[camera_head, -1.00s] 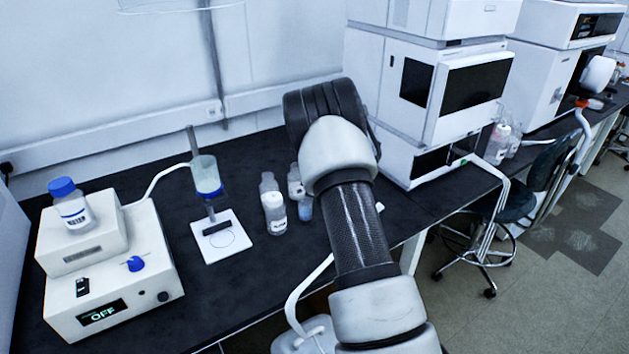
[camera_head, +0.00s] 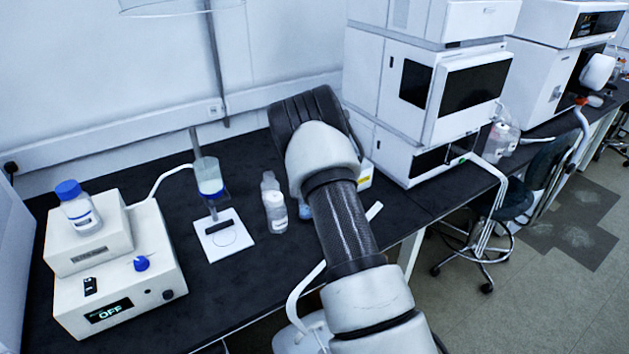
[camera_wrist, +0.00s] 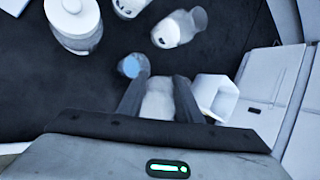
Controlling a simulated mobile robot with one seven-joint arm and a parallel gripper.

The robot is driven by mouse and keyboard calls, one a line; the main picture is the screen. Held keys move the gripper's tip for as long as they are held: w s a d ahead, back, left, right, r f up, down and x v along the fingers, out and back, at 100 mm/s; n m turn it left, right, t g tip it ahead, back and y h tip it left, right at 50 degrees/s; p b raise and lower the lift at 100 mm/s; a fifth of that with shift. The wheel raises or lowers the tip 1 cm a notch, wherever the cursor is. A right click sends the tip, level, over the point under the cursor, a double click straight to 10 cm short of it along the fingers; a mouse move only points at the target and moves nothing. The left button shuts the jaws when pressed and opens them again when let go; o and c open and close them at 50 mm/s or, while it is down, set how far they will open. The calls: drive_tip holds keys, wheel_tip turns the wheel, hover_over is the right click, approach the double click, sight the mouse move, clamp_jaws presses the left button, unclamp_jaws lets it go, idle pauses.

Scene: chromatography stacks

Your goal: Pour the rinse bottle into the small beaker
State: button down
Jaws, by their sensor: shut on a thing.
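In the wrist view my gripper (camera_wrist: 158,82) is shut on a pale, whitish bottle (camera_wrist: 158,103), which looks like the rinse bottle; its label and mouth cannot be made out. A small vessel with blue contents, apparently the small beaker (camera_wrist: 132,65), stands on the dark bench just beyond the left fingertip. Contact between it and the finger or bottle cannot be told. In the head view the beaker (camera_head: 305,211) shows only partly beside my arm. My arm hides the gripper and held bottle there.
Clear bottles (camera_head: 274,213) stand left of my arm, also in the wrist view (camera_wrist: 178,28). A white open-looking container (camera_wrist: 214,96) is close right of the gripper. A stirrer-like device (camera_head: 110,275), a stand with a column (camera_head: 208,178) and white instrument stacks (camera_head: 430,90) flank the space.

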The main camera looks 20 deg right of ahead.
drive_tip(key=shift+w+p, duration=0.1)
drive_tip(key=shift+p, duration=0.35)
drive_tip(key=shift+a+n+g+h+p, duration=0.1)
drive_tip(key=shift+n+g+h+p, duration=0.3)
drive_tip(key=shift+p, duration=2)
drive_tip(key=shift+a+f+g+h+p, duration=0.1)
drive_tip(key=shift+g+h+p, duration=0.3)
drive_tip(key=shift+p, duration=0.75)
drive_tip(key=shift+w, duration=0.1)
drive_tip(key=shift+f+h, duration=0.2)
drive_tip(key=shift+h, duration=0.2)
drive_tip(key=shift+r, duration=0.1)
drive_tip(key=shift+a, duration=0.1)
